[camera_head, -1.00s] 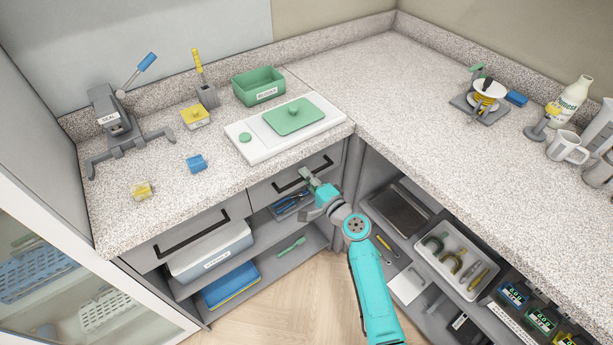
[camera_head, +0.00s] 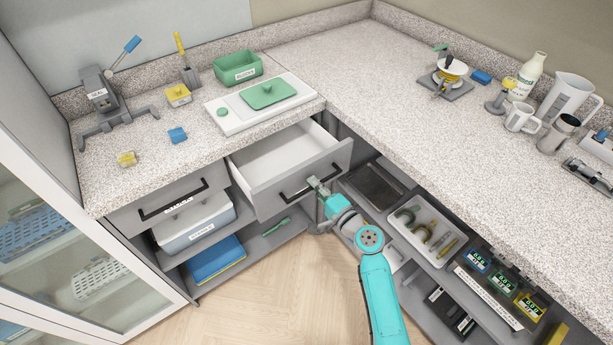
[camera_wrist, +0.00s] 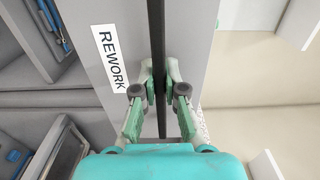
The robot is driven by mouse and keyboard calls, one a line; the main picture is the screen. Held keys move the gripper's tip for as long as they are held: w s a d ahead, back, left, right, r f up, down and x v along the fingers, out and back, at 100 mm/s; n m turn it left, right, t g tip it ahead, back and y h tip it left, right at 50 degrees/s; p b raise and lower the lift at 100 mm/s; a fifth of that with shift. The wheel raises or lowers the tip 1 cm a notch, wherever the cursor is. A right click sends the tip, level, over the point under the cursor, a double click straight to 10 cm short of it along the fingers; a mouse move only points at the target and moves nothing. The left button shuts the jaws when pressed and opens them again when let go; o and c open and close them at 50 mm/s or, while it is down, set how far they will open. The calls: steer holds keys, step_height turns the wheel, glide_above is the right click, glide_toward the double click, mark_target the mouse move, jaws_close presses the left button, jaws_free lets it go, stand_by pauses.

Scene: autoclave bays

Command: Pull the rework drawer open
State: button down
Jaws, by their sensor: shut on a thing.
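The rework drawer (camera_head: 268,192) stands pulled out from under the counter in the head view, and its white inside looks empty. Its grey front carries a black bar handle (camera_head: 297,190). In the wrist view the front (camera_wrist: 185,40) bears a white label (camera_wrist: 112,60) reading REWORK. My gripper (camera_head: 318,186) is at the right part of the handle. In the wrist view my gripper (camera_wrist: 160,95) has its green fingers on both sides of the black handle (camera_wrist: 157,50), shut on it. The label is not readable in the head view.
A second drawer (camera_head: 160,203) to the left is shut. Below are a white bin (camera_head: 195,222) and a blue tray (camera_head: 215,260) on shelves. The right lower shelf holds a tool tray (camera_head: 420,226) and meters. Wooden floor (camera_head: 270,280) lies clear in front.

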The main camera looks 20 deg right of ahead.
steer(key=v, duration=1.2)
steer(key=c, duration=1.2)
jaws_free()
steer(key=v, duration=1.1)
steer(key=shift+s+d, duration=0.1)
steer(key=shift+s, duration=0.3)
